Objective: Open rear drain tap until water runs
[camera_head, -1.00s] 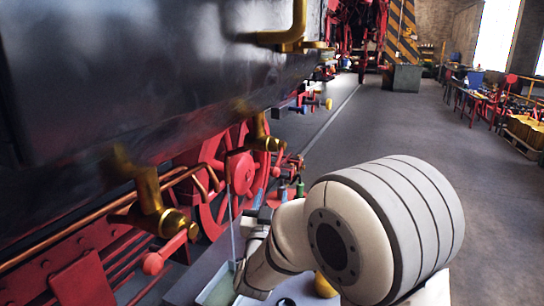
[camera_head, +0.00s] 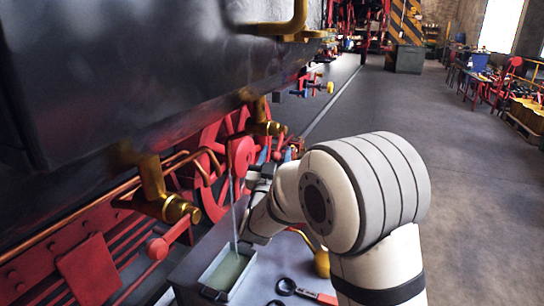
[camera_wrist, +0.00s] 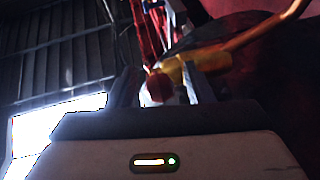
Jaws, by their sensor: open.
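Two brass drain taps hang under the black cylinder in the head view: a nearer one (camera_head: 168,200) with a red knobbed handle, and a farther one (camera_head: 262,125) beside a round red part (camera_head: 242,152). A thin pale streak (camera_head: 236,215), looking like running water, falls below the farther tap into a grey tray (camera_head: 205,292) with pale liquid. In the wrist view, a brass tap (camera_wrist: 174,68) with a red knob (camera_wrist: 158,87) lies between or just beyond the fingers of my open gripper (camera_wrist: 165,92). Contact cannot be told. My arm partly hides my gripper (camera_head: 262,182) in the head view.
A red-handled tool (camera_head: 310,294) and a yellow can (camera_head: 321,262) sit near the tray, close to my arm. Red wheels (camera_head: 205,150) and copper pipes (camera_head: 100,215) lie behind the taps. The floor (camera_head: 430,130) to the right is open.

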